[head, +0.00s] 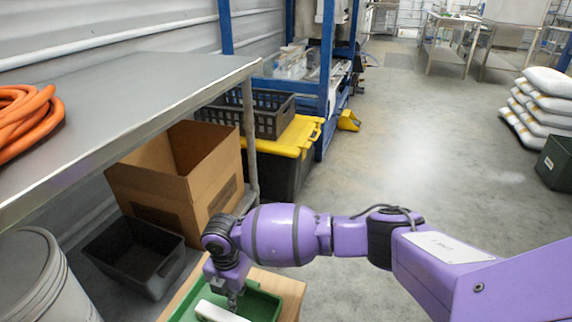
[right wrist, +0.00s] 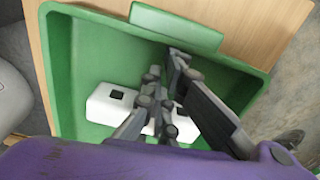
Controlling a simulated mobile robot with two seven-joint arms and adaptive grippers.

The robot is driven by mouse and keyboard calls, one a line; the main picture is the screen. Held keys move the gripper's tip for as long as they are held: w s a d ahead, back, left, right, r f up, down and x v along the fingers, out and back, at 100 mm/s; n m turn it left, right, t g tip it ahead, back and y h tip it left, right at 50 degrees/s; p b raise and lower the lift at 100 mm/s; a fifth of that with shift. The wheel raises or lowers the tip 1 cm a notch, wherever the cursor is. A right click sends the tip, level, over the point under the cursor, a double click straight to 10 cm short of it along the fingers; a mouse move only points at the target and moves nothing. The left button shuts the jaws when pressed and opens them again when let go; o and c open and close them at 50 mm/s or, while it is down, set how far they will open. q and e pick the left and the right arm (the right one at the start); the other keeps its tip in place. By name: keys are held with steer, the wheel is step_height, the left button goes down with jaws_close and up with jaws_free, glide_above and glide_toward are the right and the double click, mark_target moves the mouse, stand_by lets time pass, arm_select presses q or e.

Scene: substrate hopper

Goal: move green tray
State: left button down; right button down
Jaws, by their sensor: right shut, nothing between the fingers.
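The green tray (head: 262,303) sits on a light wooden surface at the bottom of the head view, partly hidden by my right arm. In the right wrist view the green tray (right wrist: 88,58) fills most of the picture, with a raised green tab (right wrist: 176,26) on its far rim. A white block (right wrist: 108,104) with dark square marks lies in the tray; it also shows in the head view (head: 216,312). My right gripper (head: 232,304) points down over the tray, shut and empty. In the right wrist view its fingers (right wrist: 172,62) cover part of the white block. My left gripper is out of view.
A metal table (head: 130,95) with an orange hose (head: 25,120) stands at the left. Below it are a cardboard box (head: 180,185), a dark bin (head: 135,255) and a white bucket (head: 35,285). A yellow-lidded box (head: 290,137) stands behind.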

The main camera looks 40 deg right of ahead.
steer(key=w+d, duration=0.3)
steer(key=d, duration=0.1)
steer(key=shift+w+d+r, duration=0.15)
steer(key=shift+w+d, duration=0.2)
steer(key=shift+w, duration=0.05)
steer(key=shift+r, duration=0.25)
step_height(320, 180, up, 12)
steer(key=shift+f, duration=0.25)
steer(key=shift+s, duration=0.15)
